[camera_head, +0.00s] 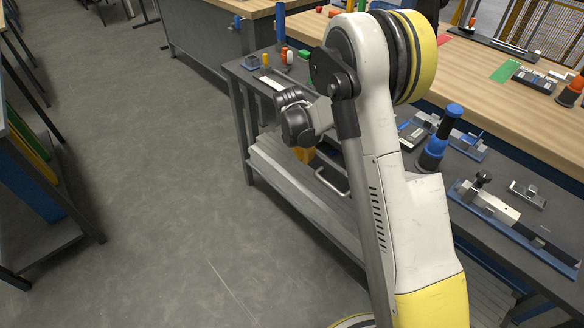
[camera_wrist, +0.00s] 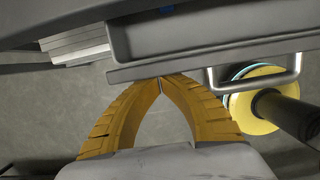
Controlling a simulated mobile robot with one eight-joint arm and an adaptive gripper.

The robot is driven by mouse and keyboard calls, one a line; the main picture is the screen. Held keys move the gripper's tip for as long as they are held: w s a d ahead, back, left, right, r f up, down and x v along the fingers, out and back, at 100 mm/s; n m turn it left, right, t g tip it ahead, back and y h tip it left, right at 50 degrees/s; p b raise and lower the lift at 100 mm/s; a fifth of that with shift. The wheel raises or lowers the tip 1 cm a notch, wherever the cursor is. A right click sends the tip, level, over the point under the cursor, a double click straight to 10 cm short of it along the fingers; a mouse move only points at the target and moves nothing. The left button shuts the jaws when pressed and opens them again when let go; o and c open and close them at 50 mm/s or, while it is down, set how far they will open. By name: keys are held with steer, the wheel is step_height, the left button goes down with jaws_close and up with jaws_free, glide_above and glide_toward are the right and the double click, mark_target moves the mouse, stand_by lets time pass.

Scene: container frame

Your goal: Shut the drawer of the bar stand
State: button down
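The grey drawer (camera_wrist: 200,61) of the bar stand crosses the upper part of the wrist view, its front edge facing my gripper. It appears pulled out, but I cannot tell how far. Its metal bar handle (camera_wrist: 258,88) is right of my fingers; in the head view the handle (camera_head: 332,184) shows under the worktop, beside my arm. My gripper (camera_wrist: 160,78) has yellow fingers with tips together and nothing visible between them. The tips are at the drawer front's lower edge, left of the handle; contact is unclear. My arm hides most of the drawer in the head view.
The dark worktop (camera_head: 243,72) above carries small coloured parts and fixtures. A blue cylinder (camera_head: 440,138) stands on the worktop at right. Open grey floor (camera_head: 130,170) lies to the left, with another rack at the far left.

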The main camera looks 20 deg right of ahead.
steer(key=shift+w+d, duration=0.3)
steer(key=shift+d, duration=0.35)
steer(key=shift+w+d, duration=0.3)
steer(key=shift+d, duration=0.3)
